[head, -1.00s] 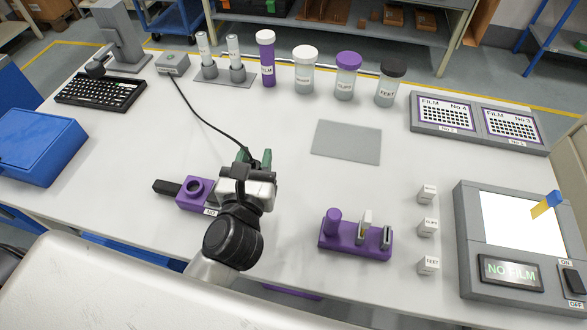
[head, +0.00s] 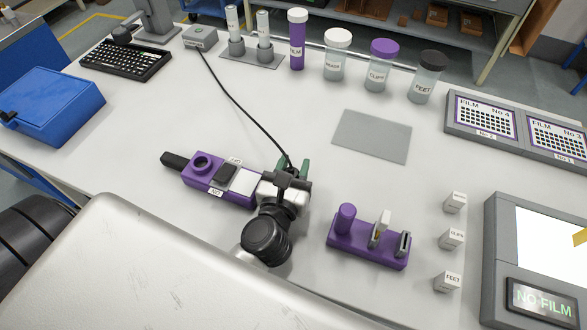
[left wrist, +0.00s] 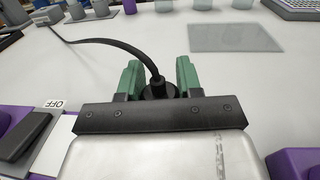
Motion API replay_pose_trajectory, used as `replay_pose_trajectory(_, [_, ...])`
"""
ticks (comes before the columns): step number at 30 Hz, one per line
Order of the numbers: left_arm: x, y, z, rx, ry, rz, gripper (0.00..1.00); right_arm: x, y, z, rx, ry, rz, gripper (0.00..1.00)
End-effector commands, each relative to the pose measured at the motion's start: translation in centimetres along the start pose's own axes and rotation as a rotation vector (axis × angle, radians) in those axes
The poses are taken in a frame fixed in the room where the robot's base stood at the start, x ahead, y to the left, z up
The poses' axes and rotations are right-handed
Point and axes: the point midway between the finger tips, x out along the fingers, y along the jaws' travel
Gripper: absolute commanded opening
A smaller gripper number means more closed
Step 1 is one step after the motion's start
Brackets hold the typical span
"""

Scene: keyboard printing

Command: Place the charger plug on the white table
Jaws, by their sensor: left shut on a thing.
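The black charger plug (left wrist: 158,89) is at the end of a black cable, between the green fingertips of my left gripper (left wrist: 158,78) in the left wrist view. The gripper is shut on it, and the fingers and gripper body hide part of it. In the head view my left gripper (head: 297,170) is over the white table (head: 290,105), just right of the purple switch device (head: 207,175). I cannot tell whether the plug touches the table. My right gripper is not in view.
The cable (head: 238,105) runs back to a grey box (head: 200,37). A purple holder (head: 347,240) stands to the right of the gripper. A grey mat (head: 371,136) lies behind it. Small labelled white blocks (head: 450,238) stand further right. Bare table lies left of the cable.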

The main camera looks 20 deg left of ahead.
Motion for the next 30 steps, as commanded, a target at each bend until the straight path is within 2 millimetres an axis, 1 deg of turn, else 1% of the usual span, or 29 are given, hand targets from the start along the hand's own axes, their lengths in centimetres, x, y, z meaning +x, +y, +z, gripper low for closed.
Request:
replay_pose_trajectory(7, [0.0,0.0,0.0,0.000,-0.001,0.000,0.12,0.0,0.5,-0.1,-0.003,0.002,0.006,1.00])
replay_pose_trajectory(11, [0.0,0.0,-0.5,0.000,-0.001,0.001,0.12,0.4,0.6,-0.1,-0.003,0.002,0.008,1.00])
replay_pose_trajectory(12, [0.0,0.0,-0.4,0.000,-0.001,0.001,0.40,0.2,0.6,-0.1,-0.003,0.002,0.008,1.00])
replay_pose_trajectory(16, [0.0,0.0,-0.3,0.000,-0.001,0.001,0.60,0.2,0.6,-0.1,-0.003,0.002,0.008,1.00])
replay_pose_trajectory(23, [0.0,0.0,-0.3,0.000,-0.001,0.001,0.61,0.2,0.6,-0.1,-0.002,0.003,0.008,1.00])
replay_pose_trajectory(26, [0.0,0.0,0.1,0.000,-0.001,0.000,0.61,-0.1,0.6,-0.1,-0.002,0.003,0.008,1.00])
replay_pose_trajectory(29, [-1.0,0.0,-0.2,-0.001,0.002,0.000,0.61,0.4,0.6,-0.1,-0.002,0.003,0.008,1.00])
replay_pose_trajectory(30, [-1.7,0.0,-0.3,-0.002,0.003,0.000,0.61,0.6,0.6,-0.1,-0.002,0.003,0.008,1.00])
